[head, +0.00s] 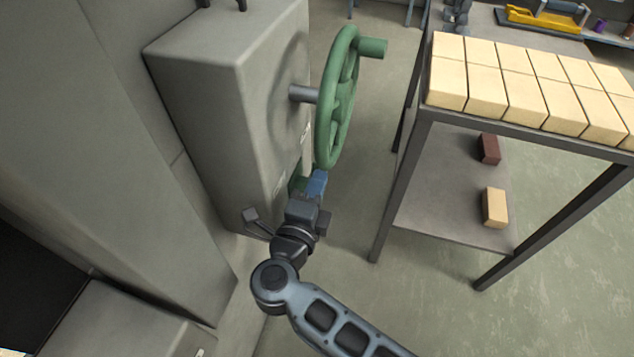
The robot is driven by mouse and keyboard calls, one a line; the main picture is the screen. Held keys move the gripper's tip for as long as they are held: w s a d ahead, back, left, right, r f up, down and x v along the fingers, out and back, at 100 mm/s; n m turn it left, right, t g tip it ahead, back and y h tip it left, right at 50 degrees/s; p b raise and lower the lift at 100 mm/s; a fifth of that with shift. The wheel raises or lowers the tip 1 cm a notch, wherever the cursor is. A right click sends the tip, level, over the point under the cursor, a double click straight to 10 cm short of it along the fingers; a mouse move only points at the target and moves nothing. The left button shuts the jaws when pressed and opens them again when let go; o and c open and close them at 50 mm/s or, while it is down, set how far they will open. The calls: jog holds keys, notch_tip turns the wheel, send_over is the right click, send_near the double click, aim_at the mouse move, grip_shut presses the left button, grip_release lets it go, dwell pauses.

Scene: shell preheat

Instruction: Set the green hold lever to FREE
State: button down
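A small green part (296,184) shows low on the side of the grey cabinet, just beyond my gripper. It may be the green hold lever, but it is mostly hidden, and I cannot tell its setting. My gripper (313,184) reaches up to this spot, with a blue piece at its tip beside the green part. I cannot tell whether the blue piece is a fingertip or something else, whether it touches the green part, or whether the fingers are open. Small pale labels (306,133) on the cabinet side are unreadable.
A large green handwheel (337,100) with a knob stands out from the grey cabinet (205,100), above my gripper. To the right is a dark-framed rack (420,150) with cream bricks (505,90) on top and two loose blocks below. Clear floor lies between cabinet and rack.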

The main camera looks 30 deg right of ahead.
dwell(0.3)
jog(key=b+v, duration=0.1)
jog(key=v, duration=0.6)
jog(key=shift+s+a, duration=0.2)
dwell(0.4)
